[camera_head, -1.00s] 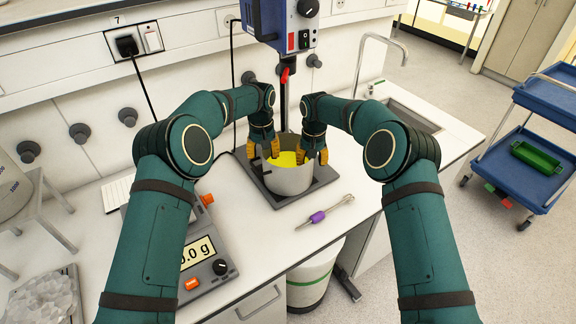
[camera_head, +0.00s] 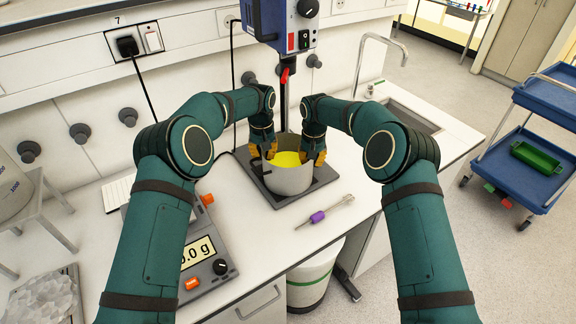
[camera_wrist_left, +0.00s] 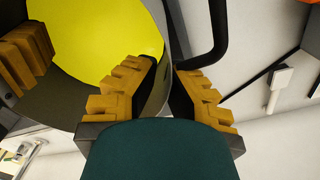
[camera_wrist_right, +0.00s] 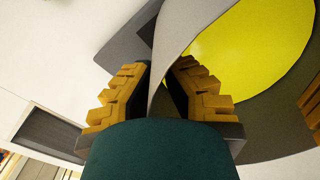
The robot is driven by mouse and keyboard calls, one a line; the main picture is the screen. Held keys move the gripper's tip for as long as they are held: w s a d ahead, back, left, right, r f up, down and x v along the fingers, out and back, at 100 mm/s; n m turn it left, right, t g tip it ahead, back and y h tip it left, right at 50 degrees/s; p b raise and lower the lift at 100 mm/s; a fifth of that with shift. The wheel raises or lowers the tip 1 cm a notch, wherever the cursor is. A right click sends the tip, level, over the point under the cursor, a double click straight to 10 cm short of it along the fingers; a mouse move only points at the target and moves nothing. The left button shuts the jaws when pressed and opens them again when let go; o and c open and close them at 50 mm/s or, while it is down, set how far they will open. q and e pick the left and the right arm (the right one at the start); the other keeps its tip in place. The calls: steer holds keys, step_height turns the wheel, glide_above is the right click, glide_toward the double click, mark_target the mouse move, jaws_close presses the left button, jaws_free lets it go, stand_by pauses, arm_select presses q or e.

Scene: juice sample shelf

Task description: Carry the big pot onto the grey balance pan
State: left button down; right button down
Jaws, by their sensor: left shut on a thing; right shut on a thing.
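The big pot (camera_head: 290,182) is grey, holds something yellow, and stands upright on a dark base plate (camera_head: 284,203) under the blue stand unit. My left gripper (camera_head: 264,150) is shut on the pot's left rim; the wall (camera_wrist_left: 167,95) runs between its fingers in the left wrist view. My right gripper (camera_head: 314,150) is shut on the right rim, with the wall (camera_wrist_right: 165,60) between its fingers in the right wrist view. The balance (camera_head: 208,262) is at lower left, its display partly showing. Its pan is hidden, apparently behind my left arm.
A grey weight (camera_head: 12,190) on a stool stands far left. The stand's blue unit (camera_head: 285,22) is above and behind the pot. A sink with tap (camera_head: 362,62) is behind right.

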arm_select(q)
steer(key=shift+r, duration=0.15)
arm_select(e)
steer(key=shift+r, duration=0.15)
